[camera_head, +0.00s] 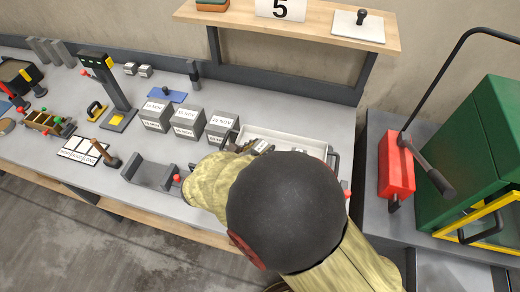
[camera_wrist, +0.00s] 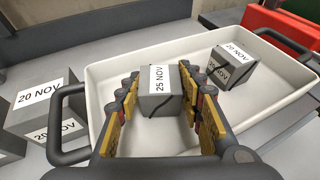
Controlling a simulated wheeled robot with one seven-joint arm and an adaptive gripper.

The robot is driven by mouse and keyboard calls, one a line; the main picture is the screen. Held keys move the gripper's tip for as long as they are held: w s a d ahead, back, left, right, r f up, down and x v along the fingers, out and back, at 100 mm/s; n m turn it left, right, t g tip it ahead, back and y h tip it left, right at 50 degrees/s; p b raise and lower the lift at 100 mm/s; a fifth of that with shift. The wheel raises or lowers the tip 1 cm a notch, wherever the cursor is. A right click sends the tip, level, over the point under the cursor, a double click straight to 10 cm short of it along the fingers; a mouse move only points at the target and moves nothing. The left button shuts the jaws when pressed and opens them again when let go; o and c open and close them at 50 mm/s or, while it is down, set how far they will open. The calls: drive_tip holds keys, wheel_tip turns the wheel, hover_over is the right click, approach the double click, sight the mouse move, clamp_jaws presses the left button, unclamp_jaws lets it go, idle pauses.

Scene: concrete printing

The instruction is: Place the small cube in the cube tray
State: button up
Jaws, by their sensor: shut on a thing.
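A grey cube (camera_wrist: 158,105) with a "25 NOV" label is between the two yellow-and-dark fingers of my gripper (camera_wrist: 165,88), which is shut on it. In the wrist view it is over the inside of the white cube tray (camera_wrist: 205,45); whether it touches the tray floor I cannot tell. Another grey cube (camera_wrist: 232,66), labelled "20 NOV", sits inside the tray at the right. In the head view the tray (camera_head: 290,137) is partly hidden behind my arm, and the held cube is not clearly visible there.
Several labelled grey cubes (camera_head: 157,116) stand on the bench left of the tray; one (camera_wrist: 42,105) is close beside it. The tray has dark handles (camera_wrist: 66,100) at its ends. A red box (camera_head: 396,165) and a green machine (camera_head: 480,150) stand to the right.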

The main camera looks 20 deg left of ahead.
drive_tip(key=o, duration=1.4)
drive_tip(key=shift+s+r, duration=0.1)
drive_tip(key=shift+r, duration=0.1)
drive_tip(key=p+v, duration=0.2)
drive_tip(key=v, duration=0.9)
drive_tip(key=shift+s+r+p, duration=0.1)
drive_tip(key=shift+s+p, duration=0.2)
drive_tip(key=shift+s, duration=0.05)
